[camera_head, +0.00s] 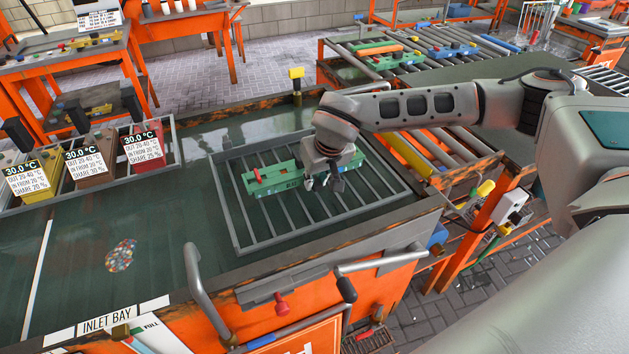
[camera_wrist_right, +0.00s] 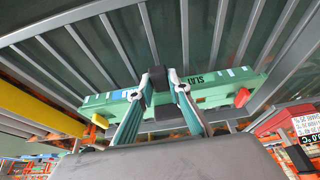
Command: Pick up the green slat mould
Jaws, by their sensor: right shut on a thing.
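My left gripper is not in view.
Yellow, brown and red bins (camera_head: 143,147) with temperature labels stand on the left. A small heap of coloured granules (camera_head: 121,255) lies on the bench. A roller conveyor (camera_head: 440,150) is beyond on the right. Grey tube handles (camera_head: 200,285) rise at the front edge.

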